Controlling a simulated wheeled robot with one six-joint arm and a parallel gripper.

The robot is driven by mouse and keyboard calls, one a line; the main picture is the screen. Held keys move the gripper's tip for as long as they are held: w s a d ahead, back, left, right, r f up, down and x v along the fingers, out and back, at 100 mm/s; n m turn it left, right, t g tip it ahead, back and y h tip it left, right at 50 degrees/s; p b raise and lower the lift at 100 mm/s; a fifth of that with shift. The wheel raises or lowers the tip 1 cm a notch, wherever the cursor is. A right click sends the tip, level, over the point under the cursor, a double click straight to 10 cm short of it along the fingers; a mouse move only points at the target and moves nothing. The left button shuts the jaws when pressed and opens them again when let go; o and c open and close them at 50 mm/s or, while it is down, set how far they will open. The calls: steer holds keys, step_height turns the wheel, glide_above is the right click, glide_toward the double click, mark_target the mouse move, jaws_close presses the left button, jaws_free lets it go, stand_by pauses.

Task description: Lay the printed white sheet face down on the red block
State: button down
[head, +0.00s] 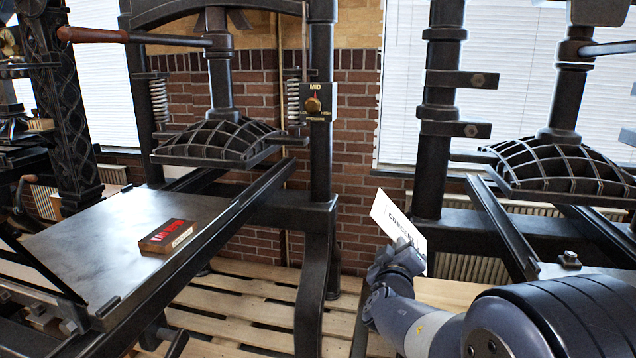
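The red block (169,235) lies on the flat grey bed (110,228) of the left press. Its top is red with pale raised lettering, and its sides are brown. The printed white sheet (391,219) is held upright and tilted at my gripper (408,248), right of the block and apart from it. Dark print reading roughly "CONCER" shows on the side facing the camera. The sheet's lower edge meets the gripper, which appears closed on it. The fingertips are small and partly hidden by the wrist.
The left press's black column (321,130) and slanting rail (225,215) stand between sheet and block. Its ribbed platen (222,142) hangs behind the bed. A second press (560,170) stands at right. Slatted wood (255,310) lies below. The bed around the block is clear.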

steer(key=shift+f+m+b, duration=0.15)
steer(key=shift+m+b, duration=1.55)
steer(key=shift+b, duration=1.65)
steer(key=shift+m+b, duration=1.8)
steer(key=shift+b, duration=1.35)
steer(key=shift+m+b, duration=1)
steer(key=shift+b, duration=0.25)
steer(key=shift+m+b, duration=2.8)
steer(key=shift+b, duration=0.7)
steer(key=shift+m+b, duration=1.8)
steer(key=shift+b, duration=0.2)
steer(key=m+b, duration=0.1)
steer(key=m, duration=0.7)
steer(key=shift+m, duration=0.4)
